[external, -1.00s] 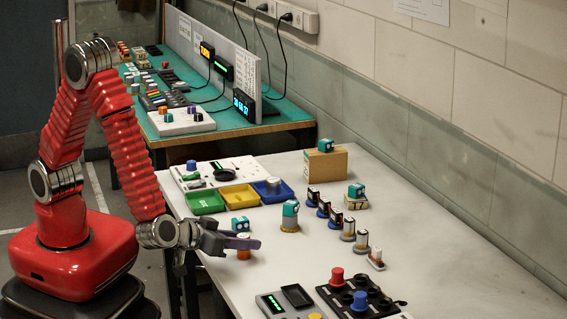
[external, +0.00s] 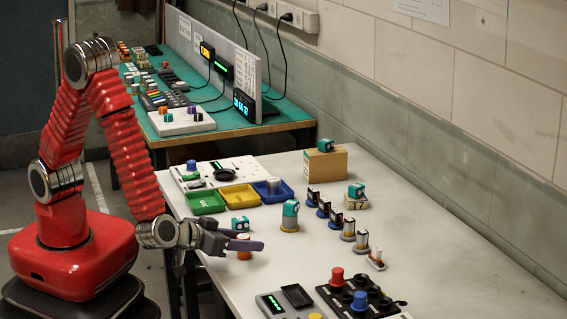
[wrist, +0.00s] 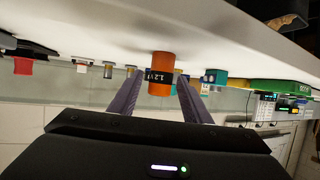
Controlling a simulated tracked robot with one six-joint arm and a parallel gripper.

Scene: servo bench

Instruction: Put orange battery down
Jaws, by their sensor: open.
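The orange battery (wrist: 160,75), a short cylinder with a black "1.2 V" band, stands on the white table (external: 330,225) near its left edge. In the external view the battery (external: 244,252) is partly hidden by a jaw of my gripper (external: 250,244). In the wrist view my gripper (wrist: 160,97) is open, with one finger on each side of the battery and a visible gap to each. The wrist picture is turned over, so the table shows at the top.
Green (external: 205,201), yellow (external: 239,196) and blue (external: 272,190) trays stand behind my gripper. A teal-topped block (external: 240,223) is close behind it. Several small batteries stand to the right. A black panel with red and blue knobs (external: 355,294) is at the front. Bare table lies between.

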